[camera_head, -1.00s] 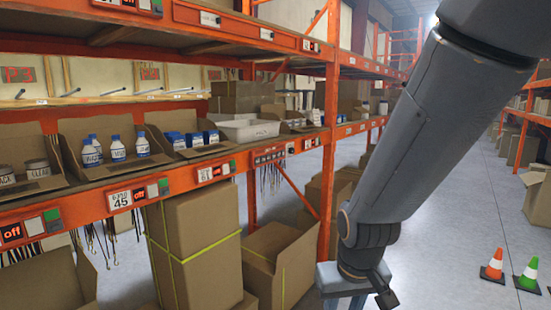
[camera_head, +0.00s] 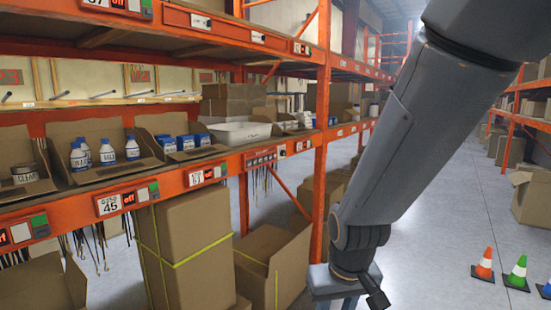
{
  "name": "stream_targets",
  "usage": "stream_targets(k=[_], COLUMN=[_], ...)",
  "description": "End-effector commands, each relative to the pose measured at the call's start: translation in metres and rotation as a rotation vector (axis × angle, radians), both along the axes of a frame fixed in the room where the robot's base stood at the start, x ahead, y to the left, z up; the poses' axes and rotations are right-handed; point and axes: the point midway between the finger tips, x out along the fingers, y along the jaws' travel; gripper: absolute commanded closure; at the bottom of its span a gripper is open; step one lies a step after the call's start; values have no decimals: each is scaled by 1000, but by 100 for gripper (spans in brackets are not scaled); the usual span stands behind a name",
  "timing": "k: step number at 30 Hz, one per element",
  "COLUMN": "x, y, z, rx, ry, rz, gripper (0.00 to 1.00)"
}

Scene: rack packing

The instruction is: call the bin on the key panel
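A dark key panel (camera_head: 261,159) with a row of small keys sits on the orange shelf rail right of the 61 label. A white bin (camera_head: 238,133) stands on the shelf just above it.
Orange rack rails carry number labels (camera_head: 109,205) with red displays and green buttons. Large cardboard boxes (camera_head: 186,250) stand under the shelf. An orange upright (camera_head: 320,150) stands left of my arm. Traffic cones (camera_head: 483,263) stand on the open floor at the right.

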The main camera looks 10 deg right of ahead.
Motion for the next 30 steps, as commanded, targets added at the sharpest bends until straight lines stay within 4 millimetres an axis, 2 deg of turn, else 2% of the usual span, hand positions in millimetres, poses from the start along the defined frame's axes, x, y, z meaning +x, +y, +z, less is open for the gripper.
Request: stream_targets(k=[1, 6, 30], x=[0, 0, 0], y=[0, 0, 0], z=[0, 0, 0], rx=[0, 0, 0], ry=[0, 0, 0], rz=[0, 0, 0], gripper=[74, 100, 100])
